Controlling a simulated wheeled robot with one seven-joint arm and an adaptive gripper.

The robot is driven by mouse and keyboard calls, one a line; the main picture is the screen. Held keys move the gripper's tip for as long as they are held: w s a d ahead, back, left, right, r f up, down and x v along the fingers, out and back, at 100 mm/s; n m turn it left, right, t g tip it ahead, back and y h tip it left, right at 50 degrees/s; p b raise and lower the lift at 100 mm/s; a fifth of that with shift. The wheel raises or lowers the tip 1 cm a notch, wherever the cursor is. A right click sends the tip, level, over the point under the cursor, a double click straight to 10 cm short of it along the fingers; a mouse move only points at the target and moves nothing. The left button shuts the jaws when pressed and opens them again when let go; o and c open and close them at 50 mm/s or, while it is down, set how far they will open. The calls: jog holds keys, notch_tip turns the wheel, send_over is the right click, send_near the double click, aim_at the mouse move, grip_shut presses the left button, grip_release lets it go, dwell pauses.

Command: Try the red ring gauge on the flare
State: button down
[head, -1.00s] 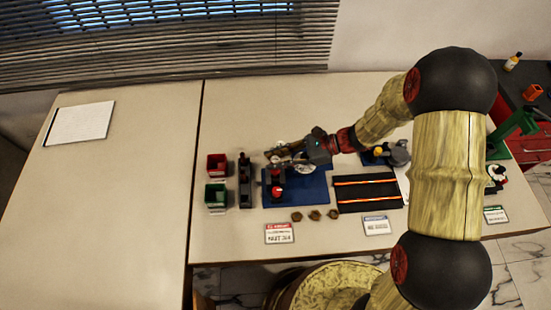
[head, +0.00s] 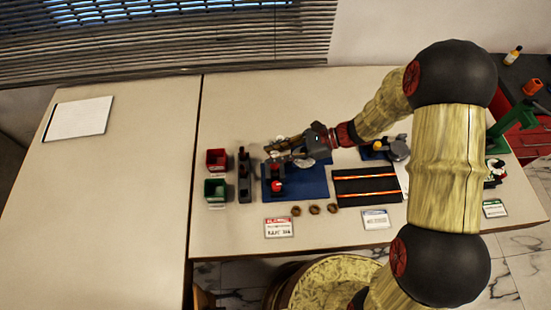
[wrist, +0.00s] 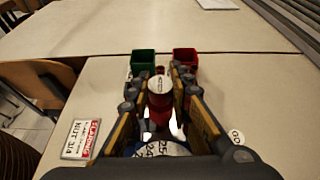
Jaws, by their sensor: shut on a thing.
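My gripper (head: 272,148) is over the back part of the blue rig base (head: 316,190), with its fingers pointing left. In the wrist view my gripper (wrist: 157,84) has a red piece with a pale cap (wrist: 159,108) between its fingers. I take it for the red ring gauge, shut in the jaws; its ring shape does not show. A pale numbered disc (wrist: 160,149) is below it. A red round knob (head: 278,187) stands on the front left of the base. I cannot pick out the flare; the fingers hide part of the rig.
A red bin (head: 216,159), a green bin (head: 215,190) and a dark stand (head: 244,178) are left of the base. Several brass nuts (head: 314,209) and a red-topped card (head: 279,227) lie in front. A black striped mat (head: 366,186) lies right.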

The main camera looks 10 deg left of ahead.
aim_at(275, 154)
jog(key=shift+r, duration=0.15)
jog(key=shift+r+p, duration=2.5)
jog(key=shift+r, duration=0.4)
jog(key=shift+f, duration=0.1)
